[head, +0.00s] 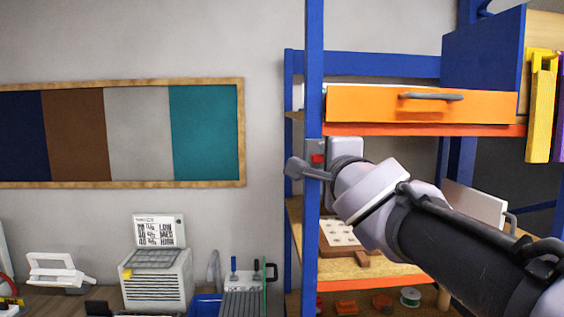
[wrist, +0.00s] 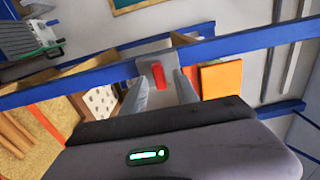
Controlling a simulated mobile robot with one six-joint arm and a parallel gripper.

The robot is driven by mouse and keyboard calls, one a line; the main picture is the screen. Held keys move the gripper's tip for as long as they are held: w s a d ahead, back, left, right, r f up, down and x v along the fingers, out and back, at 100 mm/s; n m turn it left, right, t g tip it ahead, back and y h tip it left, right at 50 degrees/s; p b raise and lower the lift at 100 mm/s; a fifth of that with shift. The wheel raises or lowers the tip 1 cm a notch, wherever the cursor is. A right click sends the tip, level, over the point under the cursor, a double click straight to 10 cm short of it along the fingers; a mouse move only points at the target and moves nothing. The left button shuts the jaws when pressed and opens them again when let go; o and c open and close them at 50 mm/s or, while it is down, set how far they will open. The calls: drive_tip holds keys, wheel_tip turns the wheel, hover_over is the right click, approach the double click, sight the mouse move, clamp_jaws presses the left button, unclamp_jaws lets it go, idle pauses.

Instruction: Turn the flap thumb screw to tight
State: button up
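A red part (head: 318,158), likely the thumb screw, sits on a small grey plate on the blue shelf post (head: 313,80). It shows red and upright between the fingers in the wrist view (wrist: 158,76), on its grey plate (wrist: 148,66). My gripper (head: 307,170) is at the post, close to the red part. In the wrist view my gripper (wrist: 160,92) is open, one finger on each side of the red part. I cannot tell whether either finger touches it. The screw's turn position is not readable.
An orange drawer (head: 375,103) with a grey handle is right of the post. A wooden shelf (head: 400,268) is below it. A blue panel (head: 484,50) and a yellow holder (head: 541,100) are at upper right.

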drive_tip(key=s+p, duration=0.7)
drive_tip(key=s, duration=1)
drive_tip(key=s+a+f+n+g+y+b, duration=0.1)
drive_tip(key=s+a+f+n+g+b, duration=0.3)
drive_tip(key=f, duration=0.6)
drive_tip(key=w+d+f+n+y+b, duration=0.1)
drive_tip(key=f+n+y+b, duration=0.1)
drive_tip(key=f+b, duration=0.7)
drive_tip(key=s+a+f+n+g+y+b, duration=0.1)
drive_tip(key=s+a+f+n+g+b, duration=0.2)
drive_tip(key=f, duration=0.9)
drive_tip(key=s+d+f+n+g+b, duration=0.1)
drive_tip(key=s+f+b, duration=0.1)
drive_tip(key=f, duration=0.4)
drive_tip(key=s+d+f+n+g+h+b, duration=0.1)
drive_tip(key=s+d+f+n+g+b, duration=0.1)
drive_tip(key=f, duration=0.4)
drive_tip(key=s+d+f+n+g+h+b, duration=0.1)
drive_tip(key=s+f+g+b, duration=0.1)
drive_tip(key=f, duration=0.5)
drive_tip(key=shift+s+d+n+b, duration=0.15)
drive_tip(key=shift+s+n+b, duration=0.15)
drive_tip(key=shift+s+b, duration=0.55)
drive_tip(key=shift+f, duration=0.1)
